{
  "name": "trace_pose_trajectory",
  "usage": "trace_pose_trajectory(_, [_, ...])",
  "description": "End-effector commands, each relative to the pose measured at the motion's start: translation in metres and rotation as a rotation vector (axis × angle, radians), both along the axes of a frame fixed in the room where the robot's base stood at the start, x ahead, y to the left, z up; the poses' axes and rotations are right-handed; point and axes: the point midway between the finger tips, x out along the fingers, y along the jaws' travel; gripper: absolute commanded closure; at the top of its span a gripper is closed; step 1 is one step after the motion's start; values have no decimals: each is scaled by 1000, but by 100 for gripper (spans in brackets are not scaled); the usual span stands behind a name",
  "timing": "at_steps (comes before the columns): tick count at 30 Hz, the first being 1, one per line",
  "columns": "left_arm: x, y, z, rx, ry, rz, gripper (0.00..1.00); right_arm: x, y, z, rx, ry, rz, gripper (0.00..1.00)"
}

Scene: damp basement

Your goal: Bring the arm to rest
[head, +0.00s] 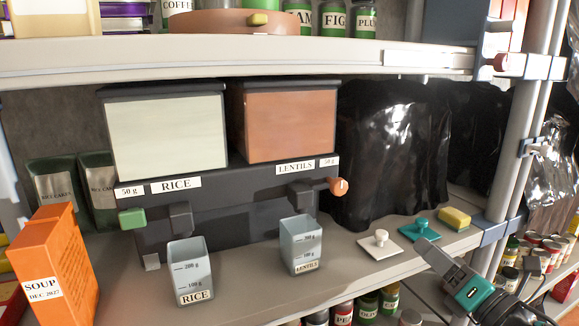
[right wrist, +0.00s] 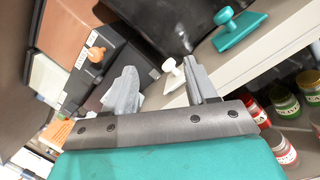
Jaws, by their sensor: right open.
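My right gripper (head: 428,250) is at the lower right of the head view, with its grey fingers pointing up and left at the front edge of the shelf. In the right wrist view the two fingers of the right gripper (right wrist: 163,82) stand apart, and nothing is held between them. A white knobbed lid (head: 381,244) lies just left of the fingers in the head view; it also shows between the fingers in the right wrist view (right wrist: 173,74). A teal knobbed lid (head: 420,229) lies behind the fingertips. My left gripper is not in view.
A dispenser (head: 237,186) with rice and lentils bins stands on the shelf (head: 345,281). The RICE cup (head: 190,272) and LENTILS cup (head: 301,244) stand before it. An orange soup box (head: 54,266) is at left, a sponge (head: 454,218) at right. Jars (head: 368,307) stand below.

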Motion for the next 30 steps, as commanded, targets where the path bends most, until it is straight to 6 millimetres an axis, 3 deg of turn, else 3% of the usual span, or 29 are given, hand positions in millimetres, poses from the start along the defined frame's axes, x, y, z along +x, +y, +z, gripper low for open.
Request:
trace_pose_trajectory(1, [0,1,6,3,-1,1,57,-11,6,-27,209,142,-13,43])
trace_pose_trajectory(6, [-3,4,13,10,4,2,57,-60,23,-122,943,589,-131,43])
trace_pose_trajectory(9, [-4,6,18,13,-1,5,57,-102,38,-172,1365,806,-252,43])
trace_pose_trajectory(13, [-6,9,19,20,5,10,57,-155,59,-219,1824,991,-429,43])
trace_pose_trajectory(15, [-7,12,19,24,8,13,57,-178,68,-235,2004,1045,-514,43])
trace_pose_trajectory(19, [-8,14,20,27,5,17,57,-204,79,-251,2201,1089,-613,43])
trace_pose_trajectory(30, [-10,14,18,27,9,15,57,-209,81,-255,2251,1097,-637,43])
